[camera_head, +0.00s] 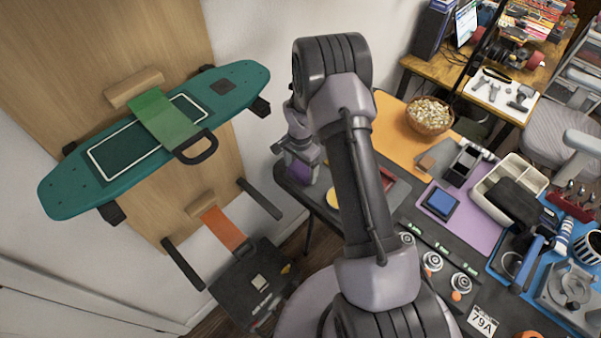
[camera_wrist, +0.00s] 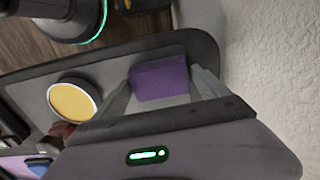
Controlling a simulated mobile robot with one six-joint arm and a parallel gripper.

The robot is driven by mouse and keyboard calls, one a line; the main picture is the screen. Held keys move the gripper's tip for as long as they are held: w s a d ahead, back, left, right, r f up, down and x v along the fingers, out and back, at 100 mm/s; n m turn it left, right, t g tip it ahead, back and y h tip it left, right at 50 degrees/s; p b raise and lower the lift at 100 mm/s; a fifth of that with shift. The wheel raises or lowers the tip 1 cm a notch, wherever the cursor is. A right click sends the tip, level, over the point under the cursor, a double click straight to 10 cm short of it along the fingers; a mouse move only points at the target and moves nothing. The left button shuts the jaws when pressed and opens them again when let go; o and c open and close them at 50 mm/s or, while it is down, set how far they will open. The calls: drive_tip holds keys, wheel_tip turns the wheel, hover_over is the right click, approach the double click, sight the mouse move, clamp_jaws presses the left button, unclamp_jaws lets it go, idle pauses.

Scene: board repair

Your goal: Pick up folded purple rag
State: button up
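The folded purple rag (camera_wrist: 160,80) lies on the dark table top in the wrist view, near the table's rounded end. My gripper (camera_wrist: 163,84) is open, with one finger on the left side of the rag and one on the right. I cannot tell whether either finger touches it. In the head view my gripper (camera_head: 301,150) points down over the left end of the table, and part of the purple rag (camera_head: 299,171) shows below it. The rest of the rag is hidden there by the gripper and arm.
A round yellow-topped tin (camera_wrist: 73,101) stands left of the rag in the wrist view. A white wall (camera_wrist: 265,50) is close on the right. In the head view, a teal skateboard deck (camera_head: 105,170) hangs on the left wall, and tools crowd the table's right part.

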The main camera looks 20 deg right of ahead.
sight(301, 170)
drive_tip(key=c, duration=0.9)
wheel_tip(301, 170, up, 10)
drive_tip(key=p, duration=0.3)
